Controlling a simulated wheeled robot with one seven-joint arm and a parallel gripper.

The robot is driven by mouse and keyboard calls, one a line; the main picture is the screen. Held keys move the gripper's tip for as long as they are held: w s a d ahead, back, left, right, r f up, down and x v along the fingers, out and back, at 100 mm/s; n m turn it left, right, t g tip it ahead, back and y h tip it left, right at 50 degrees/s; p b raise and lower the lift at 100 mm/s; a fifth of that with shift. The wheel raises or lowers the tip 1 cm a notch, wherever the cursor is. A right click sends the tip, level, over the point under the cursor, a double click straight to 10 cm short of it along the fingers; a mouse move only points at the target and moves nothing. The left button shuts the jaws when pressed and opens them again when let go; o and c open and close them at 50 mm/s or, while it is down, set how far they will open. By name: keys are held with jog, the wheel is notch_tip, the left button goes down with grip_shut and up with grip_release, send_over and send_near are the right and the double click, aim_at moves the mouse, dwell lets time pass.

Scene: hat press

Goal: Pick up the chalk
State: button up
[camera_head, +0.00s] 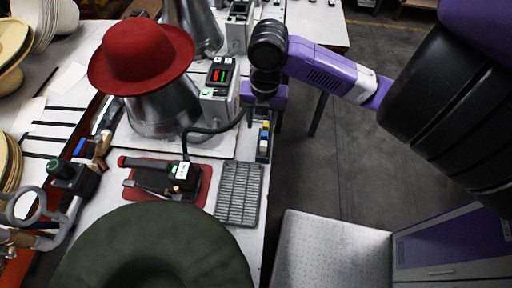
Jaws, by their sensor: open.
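I cannot clearly pick out the chalk. A small box (263,153) with yellow, white and blue bits stands at the table's right edge, and the chalk may be among these small pieces. My gripper (262,116) is just above and behind this box in the picture, at the end of my purple and black arm. It is open, with nothing seen between its fingers. The fingertips are small and dark, so I cannot tell whether they touch anything.
A red hat (140,58) sits on a metal form beside a control box (220,88). A grey grate (239,193), a red-handled tool (150,165) and a dark green hat (150,240) are nearer. Floor (330,170) lies right of the table.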

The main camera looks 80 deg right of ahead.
aim_at(265, 133)
jog(key=shift+s+d+f, duration=0.15)
jog(key=shift+s+f, duration=0.1)
jog(key=shift+s, duration=0.5)
jog(key=shift+s+f, duration=0.1)
jog(key=shift+f, duration=0.2)
jog(key=shift+w+f+p, duration=0.15)
jog(key=shift+f+p, duration=0.25)
jog(key=shift+f, duration=1.35)
jog(key=shift+w+f+p, duration=0.1)
jog(key=shift+f+p, duration=0.3)
jog(key=shift+f, duration=1.3)
grip_shut()
